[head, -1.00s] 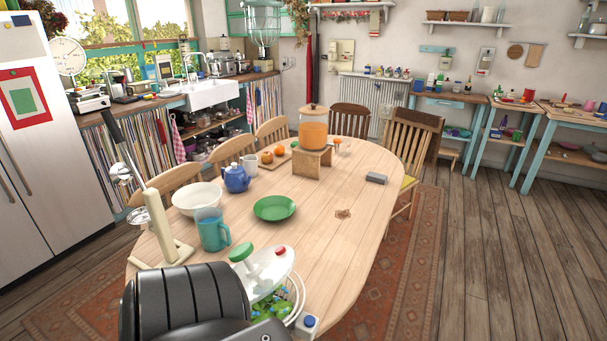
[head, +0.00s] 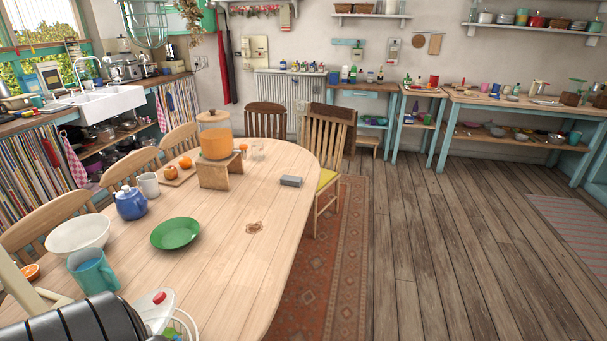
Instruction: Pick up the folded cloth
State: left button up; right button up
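I see no thing that is clearly a folded cloth. A small grey block-like item (head: 291,181) lies flat near the right edge of the wooden table (head: 230,265); at this size I cannot tell whether it is cloth. Checked red-and-white cloths (head: 75,163) hang at the counter on the left, and these are hanging, not folded. Neither of my grippers shows in the head view.
The table holds a green plate (head: 175,233), blue teapot (head: 130,203), white bowl (head: 78,234), teal mug (head: 92,271) and an orange dispenser (head: 216,142) on a wooden stand. A chair (head: 324,150) stands at its far right.

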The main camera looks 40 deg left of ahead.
aim_at(286, 180)
jog(key=i, duration=3.25)
jog(key=u, duration=3.95)
